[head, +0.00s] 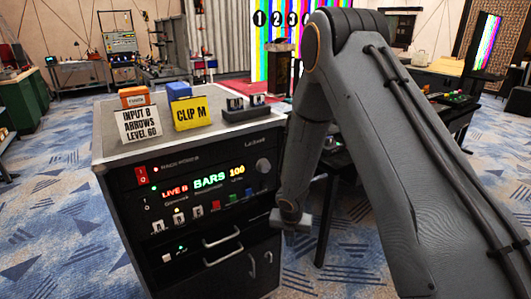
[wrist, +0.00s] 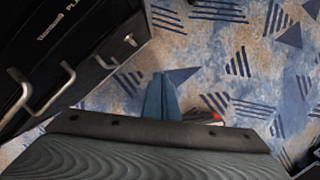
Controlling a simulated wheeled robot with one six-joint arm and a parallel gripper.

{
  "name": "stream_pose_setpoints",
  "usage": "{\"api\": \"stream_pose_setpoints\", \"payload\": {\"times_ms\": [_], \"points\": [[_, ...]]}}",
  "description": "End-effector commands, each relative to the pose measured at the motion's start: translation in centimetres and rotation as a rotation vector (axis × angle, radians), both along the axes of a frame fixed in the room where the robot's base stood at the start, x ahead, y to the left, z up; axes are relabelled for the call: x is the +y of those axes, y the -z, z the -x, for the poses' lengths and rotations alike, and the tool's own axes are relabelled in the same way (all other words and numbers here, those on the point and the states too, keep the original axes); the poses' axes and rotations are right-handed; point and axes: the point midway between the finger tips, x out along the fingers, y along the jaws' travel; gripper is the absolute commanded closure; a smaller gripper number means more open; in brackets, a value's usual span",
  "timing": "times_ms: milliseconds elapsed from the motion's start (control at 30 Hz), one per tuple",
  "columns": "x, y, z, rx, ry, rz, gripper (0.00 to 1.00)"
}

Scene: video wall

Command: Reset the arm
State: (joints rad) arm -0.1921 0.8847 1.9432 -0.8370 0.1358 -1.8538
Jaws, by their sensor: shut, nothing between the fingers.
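My arm comes in from the right in the head view and bends down in front of the control cabinet (head: 120,232). My gripper (head: 291,222) hangs low beside the cabinet's right front edge, apart from its knobs and buttons as far as I can see. In the wrist view the two blue-grey fingers (wrist: 162,97) lie together over the carpet. They are shut and hold nothing. The cabinet's dark front with metal handles (wrist: 20,95) shows at the upper left there.
The cabinet display (head: 209,180) reads LIVE B, BARS, 100. A dark desk (head: 345,160) stands behind my arm. Patterned carpet (head: 40,235) is clear at left.

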Motion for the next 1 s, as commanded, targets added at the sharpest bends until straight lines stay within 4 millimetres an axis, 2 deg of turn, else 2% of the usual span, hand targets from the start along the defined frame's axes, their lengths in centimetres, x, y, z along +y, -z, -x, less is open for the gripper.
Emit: {"api": "stream_pose_setpoints", "payload": {"times_ms": [167,267,467,600,800,900,1000], "points": [[-2.7,-5.4,1.7,-0.021,0.407,-0.059,1.0],[-4.7,-9.0,4.0,-0.033,0.737,-0.108,1.0],[-7.5,-15.2,9.9,-0.054,1.395,-0.21,1.0],[-8.6,-18.7,14.7,-0.061,1.853,-0.277,1.0],[-9.0,-22.1,21.5,-0.053,2.447,-0.344,1.0],[-8.7,-23.0,23.9,-0.044,2.655,-0.357,1.0],[-8.5,-23.4,25.4,-0.036,2.787,-0.363,1.0]]}}
